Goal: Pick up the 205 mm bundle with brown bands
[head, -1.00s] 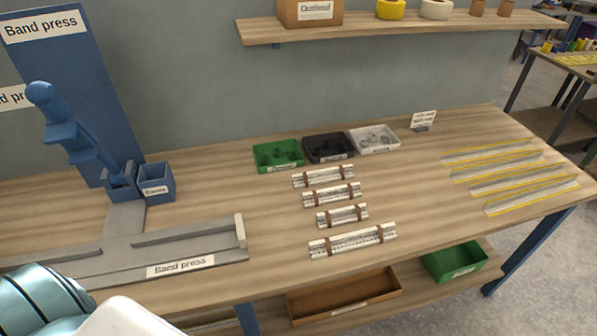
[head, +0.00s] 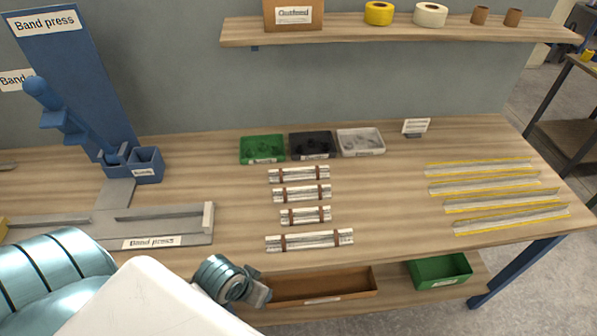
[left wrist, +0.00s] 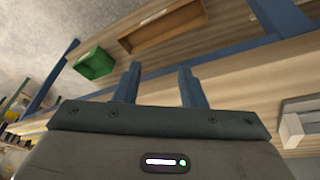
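Several silver-white bundles with brown bands lie in a column on the table in the head view. From back to front they are the first bundle (head: 299,174), the second (head: 301,193), the shortest, third bundle (head: 305,215), and the longest, front bundle (head: 309,240). No length mark is readable, so I cannot tell which is 205 mm. My left gripper (left wrist: 158,85) has its two blue fingers apart with nothing between them. In the head view my left wrist is at the table's front edge, lower left of the bundles. My right gripper is not in view.
Green (head: 263,149), black (head: 312,146) and white (head: 360,142) trays stand behind the bundles. The band press (head: 160,228) is left. Yellow-edged strips (head: 500,190) lie right. Below the front edge are a brown bin (head: 320,287) and a green bin (head: 440,270). Table between bundles and strips is clear.

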